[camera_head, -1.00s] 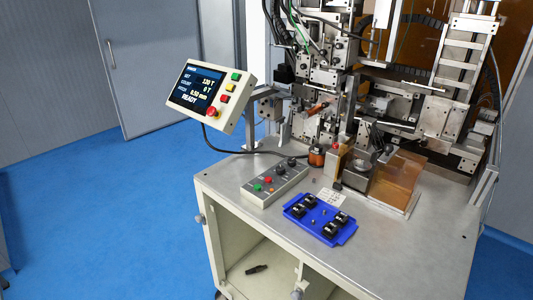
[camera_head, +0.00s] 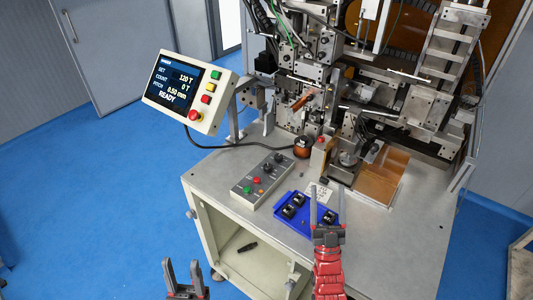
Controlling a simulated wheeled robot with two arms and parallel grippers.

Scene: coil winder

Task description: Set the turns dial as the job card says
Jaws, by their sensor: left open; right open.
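The control box (camera_head: 259,179) on the bench top has black knobs (camera_head: 267,167) at its far end and red and green buttons at its near end. I cannot read which knob is the turns dial. The tilted display (camera_head: 178,84) reads SET 120 T, COUNT 0 T, PITCH 0.50 mm, READY. A white card (camera_head: 322,194) with print too small to read lies behind the blue tray, partly hidden by my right gripper. My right gripper (camera_head: 327,192) is open and empty above the tray. My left gripper (camera_head: 183,266) is open and empty, low in front of the bench.
The blue tray (camera_head: 284,217) holds several black parts. A copper-coloured spool (camera_head: 303,147) and the winder's metalwork (camera_head: 325,70) stand behind the control box. The bench top (camera_head: 390,245) is clear at the right front. A black cable runs from the display.

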